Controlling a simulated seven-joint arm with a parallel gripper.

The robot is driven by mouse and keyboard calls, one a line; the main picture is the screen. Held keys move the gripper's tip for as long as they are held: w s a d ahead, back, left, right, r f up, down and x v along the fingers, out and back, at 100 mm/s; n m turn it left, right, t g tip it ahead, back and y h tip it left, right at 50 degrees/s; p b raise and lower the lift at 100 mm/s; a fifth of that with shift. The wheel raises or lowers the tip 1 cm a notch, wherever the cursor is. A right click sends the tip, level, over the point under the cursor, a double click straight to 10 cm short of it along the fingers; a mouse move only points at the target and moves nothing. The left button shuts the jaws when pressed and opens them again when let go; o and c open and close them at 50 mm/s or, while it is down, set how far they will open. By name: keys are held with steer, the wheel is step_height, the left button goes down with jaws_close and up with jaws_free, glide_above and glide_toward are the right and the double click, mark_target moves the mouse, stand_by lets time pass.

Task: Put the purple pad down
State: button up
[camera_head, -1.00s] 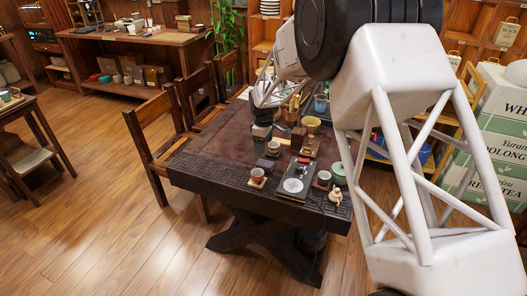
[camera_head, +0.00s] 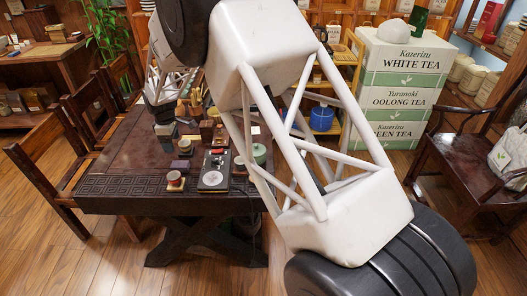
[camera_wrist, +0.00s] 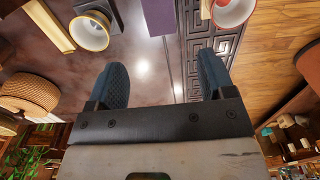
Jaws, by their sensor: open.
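The purple pad (camera_wrist: 159,14) shows at the top edge of the wrist view, partly cut off. It looks flat on the dark table, between two cups, beyond my fingertips and apart from them. A small purple thing (camera_head: 185,147) on the table in the head view may be the same pad; it is too small to be sure. My gripper (camera_wrist: 163,76) is open, with two dark blue textured fingers spread and only bare tabletop between them. In the head view my fingers are too small to make out at the far end of my arm.
A yellow-rimmed cup (camera_wrist: 90,31) and a red-and-white cup (camera_wrist: 233,10) flank the pad in the wrist view. The dark table (camera_head: 125,158) has a carved border and a black tray (camera_head: 214,171). Wooden chairs (camera_head: 55,165) stand along its left. The table's left part is clear.

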steer(key=shift+r, duration=0.1)
steer(key=s+d+r+m, duration=0.3)
steer(key=s+d+r, duration=0.3)
steer(key=d, duration=0.5)
steer(key=s+d+r+m+t, duration=0.1)
steer(key=s+d+r+m, duration=0.25)
steer(key=d+r, duration=0.6)
steer(key=s+d+r+m, duration=0.2)
steer(key=s+d+r, duration=0.45)
steer(key=d, duration=0.45)
steer(key=s+d+m, duration=0.3)
steer(key=s+d, duration=0.3)
steer(key=s, duration=0.4)
steer(key=s+d+m+t, duration=0.1)
steer(key=s+d+m, duration=0.2)
steer(key=s+d, duration=0.4)
steer(key=s+d+m, duration=0.3)
steer(key=s+d, duration=0.3)
steer(key=s, duration=0.6)
steer(key=shift+s+d+r+m+t, duration=0.25)
steer(key=shift+s+r+m+t, duration=0.1)
steer(key=shift+r, duration=0.1)
steer(key=shift+o, duration=0.5)
steer(key=shift+w, duration=0.1)
